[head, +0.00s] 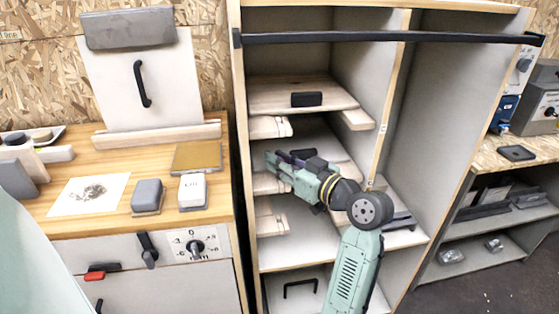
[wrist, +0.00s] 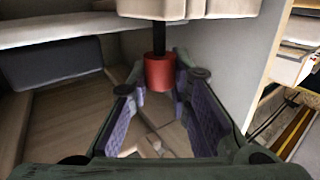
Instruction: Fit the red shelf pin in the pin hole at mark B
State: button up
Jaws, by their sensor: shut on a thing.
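The red shelf pin (wrist: 160,72) is a short red cylinder with a thin black stem. My gripper (wrist: 160,82) holds the red part between its purple-padded fingertips. The stem points up and meets, or passes in front of, the pale wooden block (wrist: 190,9) above; I cannot tell whether it is in a hole. In the head view my gripper (head: 274,160) reaches left into the cabinet's left bay, under the upper wooden shelf (head: 290,92). The pin cannot be made out there. I cannot make out mark B or the pin hole in either view.
The cabinet's upright divider (head: 384,115) stands to the right of my gripper, with a small label on its edge. Lower shelves and wooden blocks (head: 270,222) crowd the bay. A wooden-topped bench (head: 110,215) stands left, with a red-handled lever (head: 102,270) on its front.

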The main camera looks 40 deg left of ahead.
jog(key=shift+f+b, duration=0.45)
jog(key=shift+f, duration=0.05)
dwell(0.4)
jog(key=o, duration=0.9)
jog(key=s+d, duration=0.1)
jog(key=d, duration=1.1)
jog(key=shift+s+r, duration=0.2)
jog(key=shift+r, duration=0.1)
